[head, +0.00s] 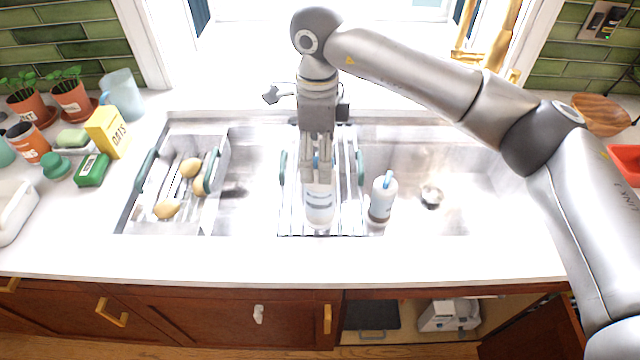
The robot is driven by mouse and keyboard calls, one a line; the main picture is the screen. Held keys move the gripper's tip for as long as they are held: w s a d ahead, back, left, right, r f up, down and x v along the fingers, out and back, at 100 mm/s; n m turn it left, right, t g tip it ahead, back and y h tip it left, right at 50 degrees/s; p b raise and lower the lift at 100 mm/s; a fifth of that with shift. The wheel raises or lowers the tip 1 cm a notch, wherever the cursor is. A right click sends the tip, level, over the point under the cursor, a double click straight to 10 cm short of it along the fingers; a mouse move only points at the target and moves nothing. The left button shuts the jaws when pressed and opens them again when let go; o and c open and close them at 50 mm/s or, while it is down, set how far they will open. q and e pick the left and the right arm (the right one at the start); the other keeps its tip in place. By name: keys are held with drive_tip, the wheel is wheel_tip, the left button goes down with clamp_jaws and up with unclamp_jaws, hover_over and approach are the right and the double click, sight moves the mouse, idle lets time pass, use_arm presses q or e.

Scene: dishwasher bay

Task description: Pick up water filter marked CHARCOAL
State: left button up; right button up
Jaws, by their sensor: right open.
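Two white cylindrical bottles or cartridges with blue on top stand at the sink. The left one (319,212) is on the drying rack (348,215) in the middle, and the right one (382,208) stands just right of the rack. Each has a darker marking, but no lettering is legible, so I cannot tell which is marked CHARCOAL. My right gripper (318,178) points down directly over the left cylinder, open, with its fingers at the top part. The fingers hide part of that cylinder, and contact is unclear. My left gripper is out of view.
A dish rack (219,168) with yellowish round items sits in the left basin. The right basin is open around its drain (431,196). A yellow OATS box (107,132), a jug (122,95) and potted plants crowd the left counter. The front counter strip is clear.

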sight(320, 190)
drive_tip(key=shift+s+f, duration=0.15)
drive_tip(key=shift+f, duration=0.35)
drive_tip(key=shift+w+f, duration=0.2)
drive_tip(key=shift+f, duration=0.1)
drive_tip(key=f+p, duration=0.1)
drive_tip(key=f, duration=0.1)
drive_tip(key=w+f+p, duration=0.1)
drive_tip(key=f+p, duration=0.1)
drive_tip(key=shift+d+f, duration=0.15)
drive_tip(key=shift+f, duration=0.6)
drive_tip(key=shift+r, duration=0.1)
drive_tip(key=c, duration=1.9)
